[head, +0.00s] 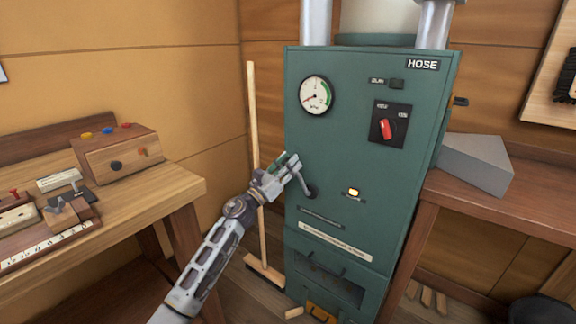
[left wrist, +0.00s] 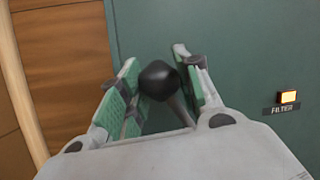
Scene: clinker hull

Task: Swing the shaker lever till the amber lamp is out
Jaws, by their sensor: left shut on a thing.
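The shaker lever (head: 309,188) is on the front of the green cabinet (head: 340,150), left of the amber lamp. The amber lamp (head: 354,191) is lit; it also glows in the left wrist view (left wrist: 288,97) above a label reading FILTER. My left gripper (head: 291,163) is at the lever. In the left wrist view its green-padded fingers (left wrist: 153,85) are shut on the lever's black knob (left wrist: 159,80). The fingers hide part of the lever in the head view. My right gripper is in neither view.
A broom (head: 252,120) leans by the cabinet's left side. A workbench (head: 160,190) with boxes stands at the left. A brown table (head: 490,205) with a grey block (head: 475,163) stands at the right. A gauge (head: 316,95) and red switch (head: 388,128) sit higher on the cabinet.

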